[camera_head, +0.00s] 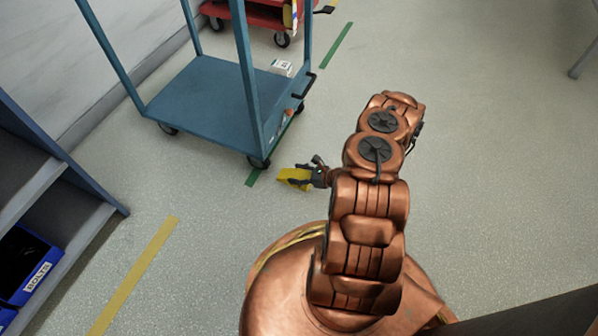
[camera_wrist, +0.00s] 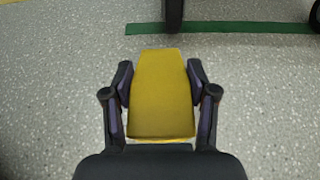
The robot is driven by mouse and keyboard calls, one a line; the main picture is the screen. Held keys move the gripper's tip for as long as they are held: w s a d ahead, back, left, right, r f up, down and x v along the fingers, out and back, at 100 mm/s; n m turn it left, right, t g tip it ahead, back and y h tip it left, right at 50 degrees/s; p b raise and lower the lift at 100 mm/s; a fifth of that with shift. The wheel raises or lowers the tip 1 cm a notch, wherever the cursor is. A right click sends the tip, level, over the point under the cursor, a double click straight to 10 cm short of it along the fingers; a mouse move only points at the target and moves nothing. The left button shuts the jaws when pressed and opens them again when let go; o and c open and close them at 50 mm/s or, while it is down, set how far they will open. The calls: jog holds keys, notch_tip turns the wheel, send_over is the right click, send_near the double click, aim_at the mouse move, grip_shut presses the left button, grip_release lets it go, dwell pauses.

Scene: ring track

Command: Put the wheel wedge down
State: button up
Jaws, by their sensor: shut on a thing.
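The yellow wheel wedge (camera_wrist: 160,95) is between the two dark fingers of my gripper (camera_wrist: 160,100) in the wrist view, with a finger against each side. In the head view the wedge (camera_head: 294,176) shows small and yellow at the tip of my gripper (camera_head: 303,178), beside the near corner wheel of the blue cart (camera_head: 205,98). I cannot tell whether the wedge touches the floor or is held just above it. Part of the wedge is hidden by the fingers in the head view.
A green floor line (camera_wrist: 225,28) runs under the cart wheel (camera_wrist: 174,12). A white box (camera_head: 281,68) lies on the cart's deck. A red cart (camera_head: 262,14) stands behind. A shelf with a blue bolts bin (camera_head: 30,270) is at left.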

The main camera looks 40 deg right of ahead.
aim_at(299, 175)
jog(key=shift+w+d+f, duration=0.1)
jog(key=shift+w+d, duration=0.6)
jog(key=shift+d, duration=0.15)
jog(key=shift+f+b, duration=1.05)
jog(key=shift+f, duration=0.7)
jog(key=shift+f, duration=0.1)
jog(key=o, duration=1.4)
